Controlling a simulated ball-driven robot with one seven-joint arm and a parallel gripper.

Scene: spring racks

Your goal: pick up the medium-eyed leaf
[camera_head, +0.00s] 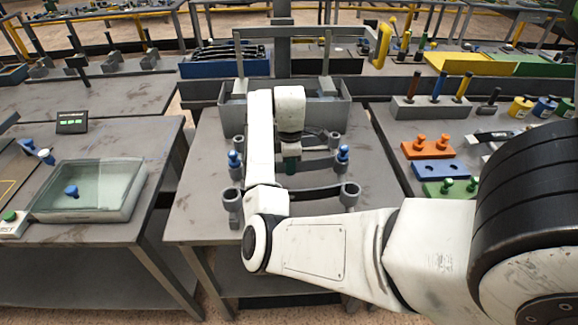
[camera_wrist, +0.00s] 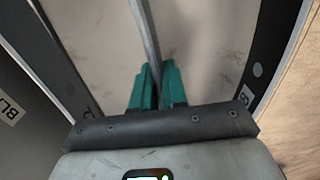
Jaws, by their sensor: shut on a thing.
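My gripper (camera_head: 291,167) points down over the middle table, at the middle of the rack's row of leaves. In the wrist view its green fingers (camera_wrist: 157,88) are closed on a thin grey leaf (camera_wrist: 147,35), seen edge-on and running away from the fingers. In the head view a leaf (camera_head: 318,164) runs right from the fingers toward a blue-topped post. A dark leaf (camera_head: 303,191) lies nearer, between two grey cup-like posts. Another leaf lies behind, partly hidden by my arm. I cannot tell the eye sizes from these views.
A grey box (camera_head: 335,117) stands behind the leaves. A left table holds a clear-sided tray (camera_head: 112,208) with a blue peg. A right table holds orange (camera_head: 410,149), blue and green peg blocks. The front of the middle table is partly bare.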

